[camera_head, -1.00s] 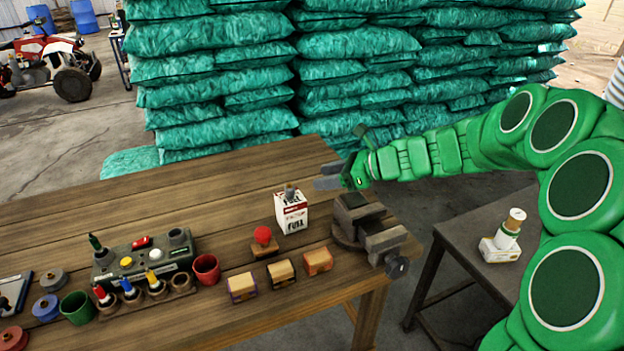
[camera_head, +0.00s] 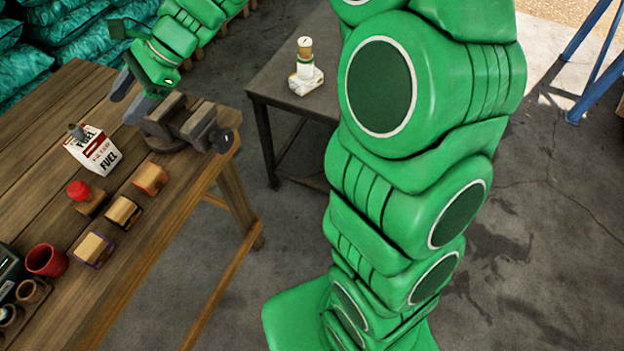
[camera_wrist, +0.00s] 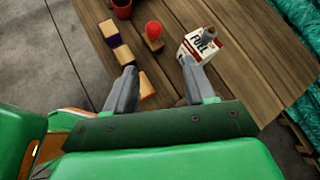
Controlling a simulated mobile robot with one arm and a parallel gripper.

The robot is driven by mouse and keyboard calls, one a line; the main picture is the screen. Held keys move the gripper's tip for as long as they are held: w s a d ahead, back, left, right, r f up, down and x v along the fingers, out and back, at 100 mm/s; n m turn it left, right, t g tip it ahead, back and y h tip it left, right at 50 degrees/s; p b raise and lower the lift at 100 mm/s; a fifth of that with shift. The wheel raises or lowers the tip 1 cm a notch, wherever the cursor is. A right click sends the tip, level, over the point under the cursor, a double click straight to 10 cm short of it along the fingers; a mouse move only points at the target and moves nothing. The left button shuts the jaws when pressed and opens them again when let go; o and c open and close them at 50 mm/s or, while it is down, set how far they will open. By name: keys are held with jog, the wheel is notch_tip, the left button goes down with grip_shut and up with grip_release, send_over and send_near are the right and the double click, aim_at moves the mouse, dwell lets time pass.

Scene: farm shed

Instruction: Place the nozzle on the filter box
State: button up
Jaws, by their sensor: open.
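A white and red carton marked FUEL (camera_head: 92,152) stands upright on the wooden workbench. A small grey-brown piece (camera_head: 76,131) sits on its top; I cannot tell whether it is the nozzle. On the dark side table, a small white box (camera_head: 305,82) carries an upright white item with a green band and tan top (camera_head: 305,52). I cannot tell which box is the filter box. My gripper (camera_head: 130,95) is open and empty above the bench, behind the vise. In the wrist view its fingers (camera_wrist: 160,68) are apart, the carton (camera_wrist: 200,46) beyond the right fingertip.
A metal vise (camera_head: 180,125) is at the bench corner below my gripper. Several wooden blocks (camera_head: 123,212), a red-knobbed block (camera_head: 88,198) and a red cup (camera_head: 46,260) stand nearby. A gap of floor separates the bench from the side table (camera_head: 270,75).

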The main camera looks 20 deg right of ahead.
jog(key=s+d+f+n+h, duration=0.2)
jog(key=s+d+n+h, duration=0.8)
jog(key=s+d, duration=1.9)
jog(key=d+n, duration=0.1)
jog(key=n, duration=0.1)
jog(key=shift+s+d+f+n+h, duration=0.2)
jog(key=shift+s+n+h, duration=0.1)
jog(key=shift+h, duration=0.1)
jog(key=shift+a, duration=0.1)
